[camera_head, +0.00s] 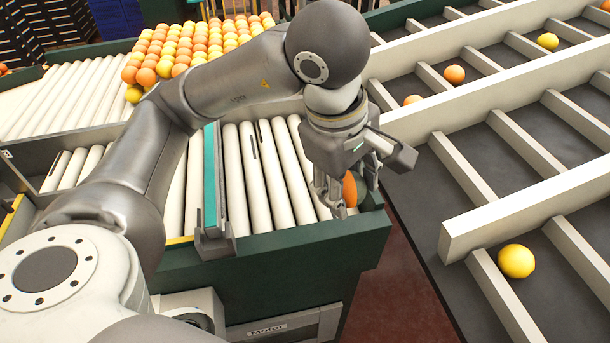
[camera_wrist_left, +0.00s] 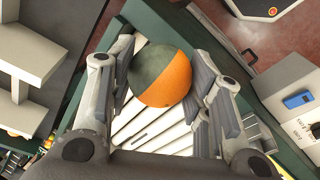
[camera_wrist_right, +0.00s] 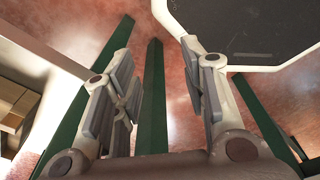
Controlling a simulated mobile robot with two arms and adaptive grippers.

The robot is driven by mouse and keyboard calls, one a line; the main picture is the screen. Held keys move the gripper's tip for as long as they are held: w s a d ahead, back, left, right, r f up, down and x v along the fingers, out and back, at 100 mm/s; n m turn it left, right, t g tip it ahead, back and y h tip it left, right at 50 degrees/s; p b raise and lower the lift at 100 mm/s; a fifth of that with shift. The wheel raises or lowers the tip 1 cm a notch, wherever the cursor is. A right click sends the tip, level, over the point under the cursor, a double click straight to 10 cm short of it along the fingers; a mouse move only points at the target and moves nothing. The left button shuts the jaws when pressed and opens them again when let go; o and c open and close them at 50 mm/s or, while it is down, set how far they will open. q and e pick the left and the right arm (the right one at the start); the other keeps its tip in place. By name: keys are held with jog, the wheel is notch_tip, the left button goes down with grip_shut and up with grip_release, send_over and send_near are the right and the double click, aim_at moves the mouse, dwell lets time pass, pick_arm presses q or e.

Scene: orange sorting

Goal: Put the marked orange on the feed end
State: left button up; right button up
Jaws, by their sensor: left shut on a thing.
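The marked orange (camera_wrist_left: 172,80), half orange and half dark grey-green, sits between the fingers of my left gripper (camera_wrist_left: 160,72) in the left wrist view. In the head view, a sliver of it (camera_head: 350,190) shows behind my left gripper (camera_head: 338,192). The gripper is shut on it over the right end of the white roller conveyor (camera_head: 262,178); I cannot tell whether the orange touches the rollers. My right gripper (camera_wrist_right: 155,75) is open and empty in the right wrist view, above a reddish floor. It is outside the head view.
A pile of oranges and yellow fruit (camera_head: 190,50) lies on the rollers at the back left. A teal-topped divider (camera_head: 210,180) crosses the conveyor. To the right, a sloped rack with pale slats (camera_head: 525,205) holds a few fruits, including a yellow one (camera_head: 516,261).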

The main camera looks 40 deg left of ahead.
pick_arm(q)
jog(key=shift+a+f, duration=0.2)
jog(key=shift+a, duration=0.2)
jog(key=w+a+f, duration=0.2)
jog(key=a, duration=0.2)
jog(key=p, duration=0.2)
send_over(313, 193)
jog(key=s, duration=0.1)
notch_tip(313, 193, down, 7)
jog(key=shift+s+d+r, duration=0.1)
jog(key=shift+r, duration=0.1)
jog(key=shift+a+f, duration=0.2)
jog(key=shift+f, duration=0.05)
notch_tip(313, 193, down, 2)
jog(key=shift+f+p, duration=0.2)
jog(key=shift+p, duration=0.7)
jog(key=shift+f, duration=0.4)
pick_arm(e)
jog(key=r, duration=0.2)
jog(key=s+r, duration=0.1)
jog(key=r, duration=0.1)
jog(key=shift+d, duration=0.35)
jog(key=shift+f, duration=0.1)
